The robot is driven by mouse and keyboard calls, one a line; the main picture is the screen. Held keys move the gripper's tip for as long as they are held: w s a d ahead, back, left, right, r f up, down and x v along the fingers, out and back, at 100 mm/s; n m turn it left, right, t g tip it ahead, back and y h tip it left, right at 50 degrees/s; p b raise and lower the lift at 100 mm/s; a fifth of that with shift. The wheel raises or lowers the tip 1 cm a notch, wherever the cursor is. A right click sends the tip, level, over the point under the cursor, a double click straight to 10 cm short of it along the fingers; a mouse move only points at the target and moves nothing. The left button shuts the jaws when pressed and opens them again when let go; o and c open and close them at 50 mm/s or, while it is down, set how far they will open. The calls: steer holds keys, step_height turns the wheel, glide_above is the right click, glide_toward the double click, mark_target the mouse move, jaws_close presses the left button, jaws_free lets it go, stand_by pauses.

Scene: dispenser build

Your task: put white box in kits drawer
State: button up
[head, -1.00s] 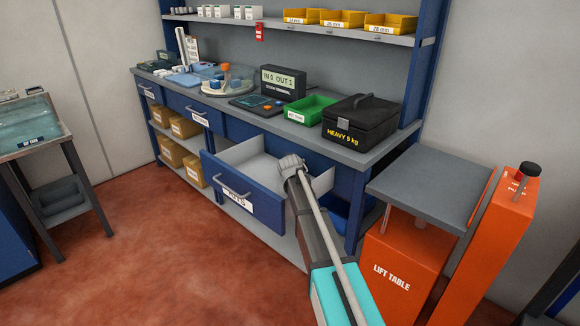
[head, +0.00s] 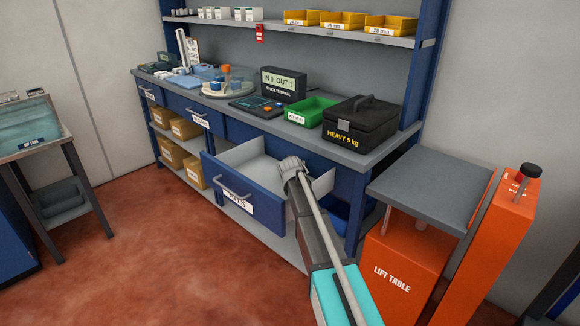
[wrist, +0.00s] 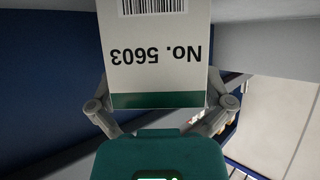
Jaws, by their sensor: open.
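The kits drawer (head: 232,185) is pulled out from the right part of the blue bench, and its light grey inside shows. My gripper (head: 291,166) is at the drawer's right side, over or inside it. In the wrist view a white box (wrist: 157,75) with a barcode, a green band and an upside-down "No. 5603" lies between my fingers. The fingers are open on both sides of it; I cannot tell whether they touch it. The box cannot be made out in the head view, where my gripper and arm cover that spot.
On the bench top stand a black "HEAVY 5 kg" case (head: 360,125), a green bin (head: 311,110) and a display terminal (head: 283,84). An orange lift table (head: 408,262) stands close to the right of my arm. The red floor before the drawer is clear.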

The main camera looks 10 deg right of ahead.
steer(key=shift+r, duration=0.15)
steer(key=p+v, duration=0.3)
steer(key=v, duration=0.4)
steer(key=shift+s+p, duration=0.25)
steer(key=shift+p, duration=0.1)
stand_by(1.2)
